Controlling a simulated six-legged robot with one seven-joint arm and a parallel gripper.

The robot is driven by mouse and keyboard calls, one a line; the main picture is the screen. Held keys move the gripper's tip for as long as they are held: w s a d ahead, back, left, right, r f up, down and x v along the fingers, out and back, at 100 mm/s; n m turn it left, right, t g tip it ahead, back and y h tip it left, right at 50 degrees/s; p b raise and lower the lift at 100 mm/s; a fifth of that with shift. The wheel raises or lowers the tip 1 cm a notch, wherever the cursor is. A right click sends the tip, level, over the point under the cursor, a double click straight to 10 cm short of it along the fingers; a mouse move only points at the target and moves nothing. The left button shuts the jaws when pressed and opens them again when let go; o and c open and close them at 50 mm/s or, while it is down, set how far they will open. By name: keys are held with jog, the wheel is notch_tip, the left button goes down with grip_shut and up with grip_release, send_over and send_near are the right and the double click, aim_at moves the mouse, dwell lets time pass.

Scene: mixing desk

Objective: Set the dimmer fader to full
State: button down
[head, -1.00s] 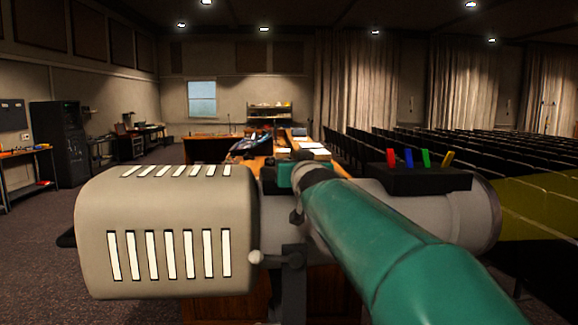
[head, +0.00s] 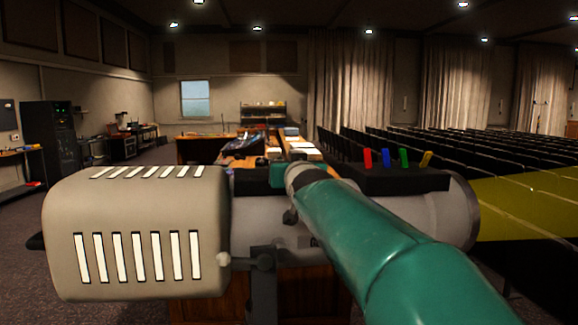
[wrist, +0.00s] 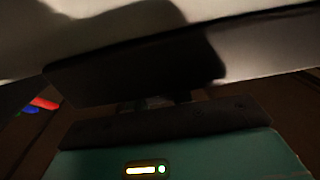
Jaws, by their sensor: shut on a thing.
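A large spotlight fills the front of the head view, with a beige vented housing (head: 140,230) at left and a grey barrel (head: 455,215) at right. My teal arm reaches across it and hides its far side. My gripper (wrist: 155,104) is in the wrist view, with dark fingers close under a dark box-like part and a pale surface. It is shut on a small greyish piece, apparently the dimmer fader, mostly hidden in shadow between the fingers. I cannot read the fader's position.
Red, blue, green and yellow levers (head: 397,158) stand on a black box on the barrel. A small lever with a pale knob (head: 224,259) sticks out at the near side. Rows of seats (head: 470,150) lie at right, a long cluttered desk (head: 300,150) beyond.

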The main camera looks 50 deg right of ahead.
jog(key=shift+s+d, duration=0.2)
jog(key=c, duration=1.2)
grip_release()
jog(key=shift+d, duration=0.1)
jog(key=shift+c, duration=0.2)
jog(key=shift+o, duration=0.2)
jog(key=shift+w, duration=0.1)
jog(key=v, duration=1.4)
jog(key=shift+w, duration=0.15)
jog(key=shift+a, duration=0.25)
